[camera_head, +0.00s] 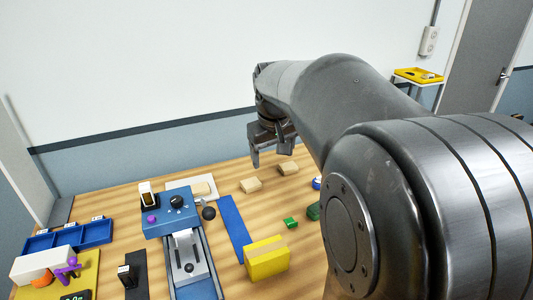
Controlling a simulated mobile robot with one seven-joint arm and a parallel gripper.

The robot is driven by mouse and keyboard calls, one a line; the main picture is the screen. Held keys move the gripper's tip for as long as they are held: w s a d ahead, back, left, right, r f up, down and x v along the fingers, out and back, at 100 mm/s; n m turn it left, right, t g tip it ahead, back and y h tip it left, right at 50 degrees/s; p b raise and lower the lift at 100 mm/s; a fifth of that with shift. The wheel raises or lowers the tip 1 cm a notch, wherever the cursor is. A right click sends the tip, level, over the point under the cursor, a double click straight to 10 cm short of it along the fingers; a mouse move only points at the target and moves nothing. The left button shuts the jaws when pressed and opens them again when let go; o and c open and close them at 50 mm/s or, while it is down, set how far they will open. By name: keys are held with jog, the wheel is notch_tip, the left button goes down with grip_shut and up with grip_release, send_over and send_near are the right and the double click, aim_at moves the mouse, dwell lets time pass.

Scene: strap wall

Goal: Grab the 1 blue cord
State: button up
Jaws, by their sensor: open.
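A flat, long blue strip (234,226) lies on the wooden table, right of the blue machine. It is the nearest match I see to a blue cord, but I cannot tell that it is one. No thin blue cord shows clearly. My gripper (272,157) is above the far part of the table, with its fingers apart and pointing down. It looks empty and is up and to the right of the blue strip, not touching it. My arm hides the right part of the table.
A blue machine (172,216) with a black dial stands left of the strip. A yellow block (266,261), a green block (290,223) and tan blocks (251,185) lie nearby. A blue tray (70,236) is at the left. A pale wall (150,60) rises behind the table.

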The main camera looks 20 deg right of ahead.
jog(key=w+d+f+g, duration=0.2)
jog(key=w+d+f, duration=0.4)
jog(key=w+d, duration=0.5)
jog(key=shift+g+y, duration=0.4)
jog(key=shift+y, duration=0.2)
jog(key=w+d+f, duration=0.1)
jog(key=d+f, duration=0.4)
jog(key=w+d+f, duration=0.1)
jog(key=d+f, duration=0.4)
jog(key=w+d+f, duration=0.2)
jog(key=d+f, duration=0.3)
jog(key=f, duration=0.1)
jog(key=shift+f, duration=0.1)
notch_tip(320, 180, down, 5)
jog(key=shift+w+d+f, duration=0.1)
jog(key=shift+w+d, duration=0.05)
jog(key=c, duration=1.1)
jog(key=shift+o, duration=0.2)
